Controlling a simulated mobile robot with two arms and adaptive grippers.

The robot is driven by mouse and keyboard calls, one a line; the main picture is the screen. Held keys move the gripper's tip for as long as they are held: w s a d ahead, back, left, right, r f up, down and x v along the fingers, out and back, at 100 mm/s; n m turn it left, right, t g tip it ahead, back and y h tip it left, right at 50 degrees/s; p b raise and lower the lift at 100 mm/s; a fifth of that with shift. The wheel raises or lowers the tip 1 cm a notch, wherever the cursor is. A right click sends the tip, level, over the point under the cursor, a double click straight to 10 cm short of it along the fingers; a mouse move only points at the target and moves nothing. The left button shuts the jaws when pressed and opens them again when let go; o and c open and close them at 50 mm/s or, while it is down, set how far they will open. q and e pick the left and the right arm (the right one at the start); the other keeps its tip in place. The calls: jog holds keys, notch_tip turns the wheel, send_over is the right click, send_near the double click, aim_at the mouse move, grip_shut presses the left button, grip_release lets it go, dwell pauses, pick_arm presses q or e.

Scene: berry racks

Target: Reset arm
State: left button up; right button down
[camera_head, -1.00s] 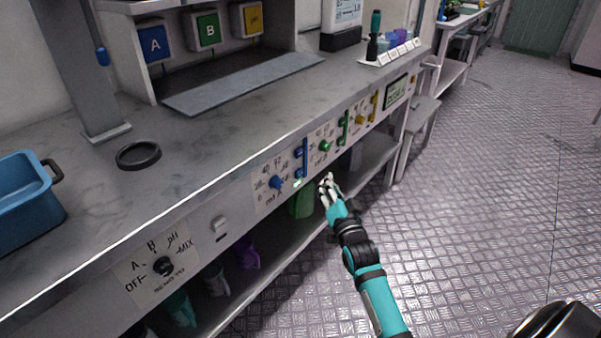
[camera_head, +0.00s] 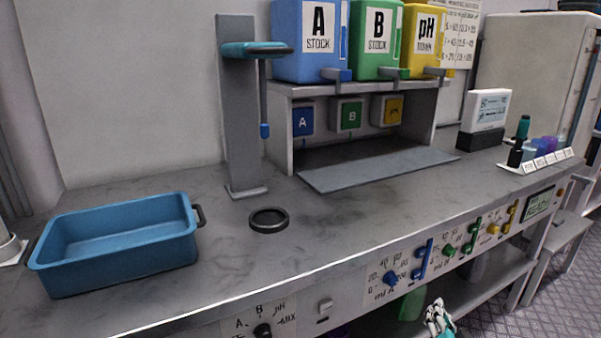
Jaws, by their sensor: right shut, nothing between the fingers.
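My right gripper (camera_head: 437,318) shows at the bottom edge of the head view, right of centre. Its white fingers and a bit of teal are visible; the rest of the arm is below the frame. The fingers are shut with nothing held. The gripper is in front of the workbench (camera_head: 330,225), below the front panel with its blue, green and yellow knobs. It appears apart from the panel. My left gripper is not in view.
A blue tub (camera_head: 115,283) stands on the bench at left, near a black ring (camera_head: 269,219) and a grey stand (camera_head: 238,130). Stock containers A (camera_head: 300,58), B (camera_head: 375,60) and pH (camera_head: 424,60) sit on a shelf. Small bottles stand at right. The bench's middle is bare.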

jog(key=s+a+f+n+g+y, duration=0.2)
jog(key=s+a+f+n+g, duration=0.25)
jog(key=s+a+f, duration=0.4)
jog(key=s+a+f+n+g+y, duration=0.1)
jog(key=s+a+f+n+g, duration=0.4)
jog(key=s+f, duration=0.65)
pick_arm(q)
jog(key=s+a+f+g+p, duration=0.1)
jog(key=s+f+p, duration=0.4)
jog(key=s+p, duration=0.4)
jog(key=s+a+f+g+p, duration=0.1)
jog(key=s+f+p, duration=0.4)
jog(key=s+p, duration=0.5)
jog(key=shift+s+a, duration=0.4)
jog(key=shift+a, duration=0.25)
pick_arm(e)
jog(key=s+f+n+g, duration=0.1)
jog(key=s+f+g, duration=0.2)
jog(key=s, duration=1.2)
jog(key=s+f+g, duration=0.3)
jog(key=s+f, duration=0.7)
jog(key=s, duration=0.5)
jog(key=shift+d+n+g+y, duration=0.25)
jog(key=shift+n+g+y, duration=0.05)
jog(key=shift+n+g, duration=0.05)
